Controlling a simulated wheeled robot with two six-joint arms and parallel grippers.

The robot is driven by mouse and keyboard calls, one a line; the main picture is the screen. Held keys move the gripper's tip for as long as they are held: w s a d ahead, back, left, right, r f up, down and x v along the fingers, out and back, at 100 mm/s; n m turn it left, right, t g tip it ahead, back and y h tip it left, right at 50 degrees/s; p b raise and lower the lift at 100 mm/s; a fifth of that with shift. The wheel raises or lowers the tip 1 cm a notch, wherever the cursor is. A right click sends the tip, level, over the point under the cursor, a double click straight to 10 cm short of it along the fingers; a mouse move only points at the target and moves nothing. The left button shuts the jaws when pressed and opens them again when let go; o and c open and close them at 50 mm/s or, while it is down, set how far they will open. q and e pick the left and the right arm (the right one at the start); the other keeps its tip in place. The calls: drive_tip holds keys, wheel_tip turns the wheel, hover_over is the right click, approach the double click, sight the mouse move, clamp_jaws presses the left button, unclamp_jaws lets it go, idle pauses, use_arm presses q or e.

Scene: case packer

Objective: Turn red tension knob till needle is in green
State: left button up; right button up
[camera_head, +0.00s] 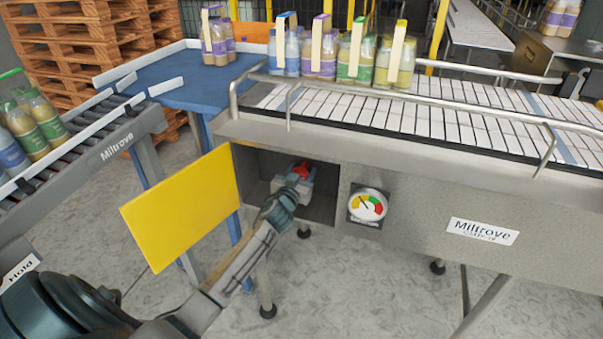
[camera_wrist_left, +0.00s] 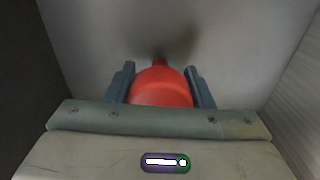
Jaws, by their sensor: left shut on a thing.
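The red tension knob (camera_head: 302,171) sits inside an open recess in the front of the conveyor frame. My left gripper (camera_head: 300,177) reaches into the recess and is shut on the knob. In the left wrist view, the red knob (camera_wrist_left: 160,88) lies between the two fingers of my left gripper (camera_wrist_left: 160,80), with the grey back wall behind it. The round tension gauge (camera_head: 367,205) is on the panel right of the recess. It has coloured red, yellow and green zones. Its dark needle points to the upper left, and the exact zone under it is too small to tell. My right gripper is not in view.
A yellow door (camera_head: 182,208) hangs open left of the recess, close beside my left arm. The slatted conveyor (camera_head: 450,120) runs above, with bottle packs (camera_head: 350,60) on it. A blue table (camera_head: 165,80) and a roller conveyor (camera_head: 85,145) stand at the left.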

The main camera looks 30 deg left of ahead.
use_arm(q)
drive_tip(key=m, duration=0.4)
drive_tip(key=shift+m, duration=0.4)
drive_tip(key=m+p, duration=0.1)
drive_tip(key=m, duration=0.2)
drive_tip(key=shift+a, duration=0.1)
drive_tip(key=shift+m+p, duration=0.35)
drive_tip(key=shift+m, duration=0.95)
drive_tip(key=o, duration=0.9)
drive_tip(key=shift+o, duration=0.2)
drive_tip(key=b+v, duration=0.2)
drive_tip(key=v, duration=0.9)
drive_tip(key=shift+b, duration=0.4)
